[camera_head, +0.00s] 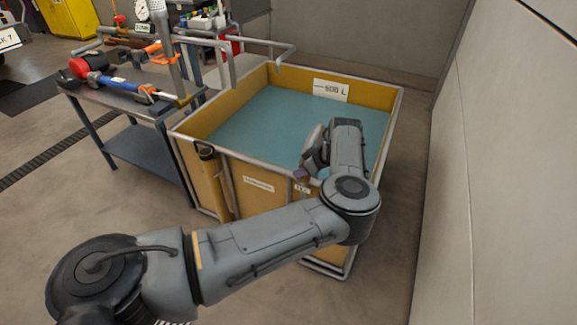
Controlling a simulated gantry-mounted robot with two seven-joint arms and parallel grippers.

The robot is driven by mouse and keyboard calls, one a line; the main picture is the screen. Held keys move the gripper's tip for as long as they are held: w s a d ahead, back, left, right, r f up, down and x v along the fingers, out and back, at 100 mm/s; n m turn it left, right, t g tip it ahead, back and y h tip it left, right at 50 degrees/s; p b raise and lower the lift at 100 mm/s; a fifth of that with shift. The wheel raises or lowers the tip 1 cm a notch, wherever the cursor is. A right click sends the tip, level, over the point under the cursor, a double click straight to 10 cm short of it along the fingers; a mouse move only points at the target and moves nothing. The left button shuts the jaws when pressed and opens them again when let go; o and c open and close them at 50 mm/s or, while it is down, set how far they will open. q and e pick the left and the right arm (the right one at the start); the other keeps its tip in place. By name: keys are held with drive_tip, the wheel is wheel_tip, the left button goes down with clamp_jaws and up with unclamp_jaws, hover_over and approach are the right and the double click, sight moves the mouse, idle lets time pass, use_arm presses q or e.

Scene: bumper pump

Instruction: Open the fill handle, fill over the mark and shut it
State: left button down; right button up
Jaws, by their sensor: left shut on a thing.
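A yellow tank (198,181) with a grey metal rim holds blue-green water (260,125). A white plate marked 600 L (331,90) is on its far inner wall; the water's far edge looks close below the plate's lower edge. A small FILL label (302,188) is on the near side. My left gripper (306,170) is at the tank's near rim, just above that label. It is shut on a small purplish piece, which looks like the fill handle (300,174). The gripper and wrist hide most of it, so its angle cannot be told. My right gripper is out of view.
A grey workbench (107,97) with tools stands left of the tank, with a gauge (142,10) above it. A pipe frame (262,41) reaches over the tank's back left. A pale wall (510,170) closes the right side. Bare floor lies in front.

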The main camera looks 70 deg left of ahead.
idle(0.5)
use_arm(q)
drive_tip(key=c, duration=1.1)
unclamp_jaws()
drive_tip(key=shift+s+f, duration=0.1)
drive_tip(key=shift+s, duration=0.1)
